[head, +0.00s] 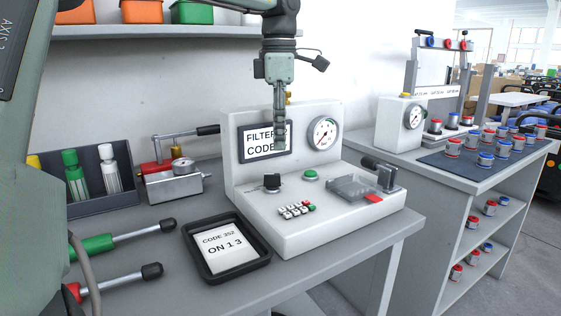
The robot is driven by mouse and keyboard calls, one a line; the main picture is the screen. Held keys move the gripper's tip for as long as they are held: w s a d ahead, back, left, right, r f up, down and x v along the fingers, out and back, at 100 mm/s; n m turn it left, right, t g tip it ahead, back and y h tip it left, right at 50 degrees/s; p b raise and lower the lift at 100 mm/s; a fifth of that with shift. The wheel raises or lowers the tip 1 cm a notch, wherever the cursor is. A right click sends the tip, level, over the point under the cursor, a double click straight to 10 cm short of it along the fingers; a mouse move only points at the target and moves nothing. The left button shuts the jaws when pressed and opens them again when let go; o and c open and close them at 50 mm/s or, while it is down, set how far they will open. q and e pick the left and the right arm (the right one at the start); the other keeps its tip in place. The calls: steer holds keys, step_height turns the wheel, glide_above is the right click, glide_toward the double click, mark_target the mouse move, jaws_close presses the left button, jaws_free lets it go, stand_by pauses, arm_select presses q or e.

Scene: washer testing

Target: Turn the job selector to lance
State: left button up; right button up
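The job selector looks to be the black knob (272,183) on the sloped front of the white test unit (330,222). Its pointer direction is too small to read. My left gripper (280,146) hangs fingers down in front of the unit's upright panel, above the knob and apart from it. It covers the right part of a dark-framed sign (258,145) that reads "FILTER CODE". Its fingers show as one narrow bar, so I cannot tell how far apart they are. No held object shows. My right gripper is not in view.
A black tray (262,262) holds a card reading "CODE 352 ON 1 3". Lances (120,237) lie at left.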

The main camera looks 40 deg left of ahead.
mark_target(279, 174)
arm_select(q)
step_height(279, 174, down, 8)
steer(key=shift+s+r, duration=0.1)
steer(key=shift+r, duration=0.15)
steer(key=shift+c, duration=0.5)
jaws_close()
